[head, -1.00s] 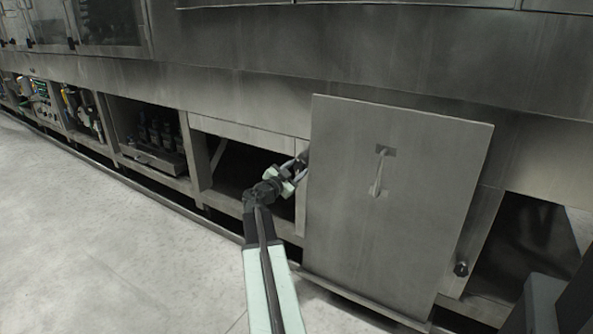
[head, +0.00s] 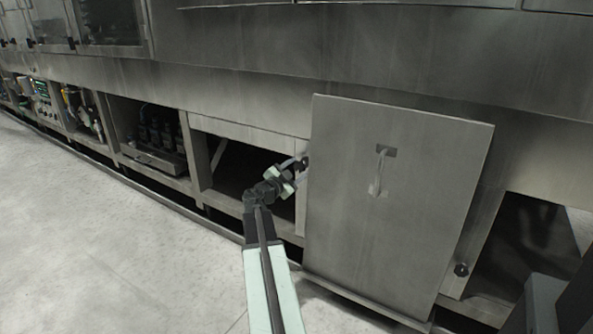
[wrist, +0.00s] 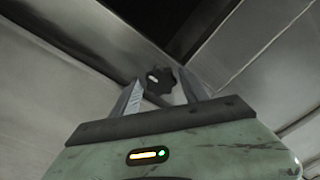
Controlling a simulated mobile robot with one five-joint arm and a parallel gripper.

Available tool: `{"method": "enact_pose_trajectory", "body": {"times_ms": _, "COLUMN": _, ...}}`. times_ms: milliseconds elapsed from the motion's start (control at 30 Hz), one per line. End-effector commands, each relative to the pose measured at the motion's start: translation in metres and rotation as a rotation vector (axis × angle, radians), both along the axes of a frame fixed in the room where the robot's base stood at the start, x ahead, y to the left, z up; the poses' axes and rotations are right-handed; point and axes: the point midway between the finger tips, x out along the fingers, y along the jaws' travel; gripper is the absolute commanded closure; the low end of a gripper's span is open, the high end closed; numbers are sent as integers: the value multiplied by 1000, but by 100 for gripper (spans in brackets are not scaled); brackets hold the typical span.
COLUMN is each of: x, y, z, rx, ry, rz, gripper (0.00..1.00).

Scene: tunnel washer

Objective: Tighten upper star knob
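The upper star knob (wrist: 160,80) is dark with a pale mark on its face. In the wrist view it sits between the tips of my gripper (wrist: 160,82), on a metal frame piece below a dark opening. The two fingers stand apart on either side of it, with a small gap visible, so I see no firm grip. In the head view my gripper (head: 300,165) reaches the left edge of the upright metal panel (head: 400,210). The knob is small and dark there, partly hidden by the fingers and panel edge.
Another dark knob (head: 461,269) sits at the panel's lower right. The panel carries a handle (head: 378,172). Open bays run along the machine's base to the left, one with a metal tray (head: 152,158). The pale floor (head: 110,240) at left is clear.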

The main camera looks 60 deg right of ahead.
Motion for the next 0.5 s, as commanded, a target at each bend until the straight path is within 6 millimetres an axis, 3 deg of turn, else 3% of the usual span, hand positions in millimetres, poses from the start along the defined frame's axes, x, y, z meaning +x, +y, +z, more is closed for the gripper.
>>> {"method": "enact_pose_trajectory", "body": {"times_ms": 267, "x": 0, "y": 1, "z": 0, "rx": -1, "ry": 2, "rz": 2, "gripper": 48}}
{"method": "enact_pose_trajectory", "body": {"times_ms": 500, "x": -1, "y": 31, "z": 0, "rx": -1, "ry": 2, "rz": 3, "gripper": 48}}
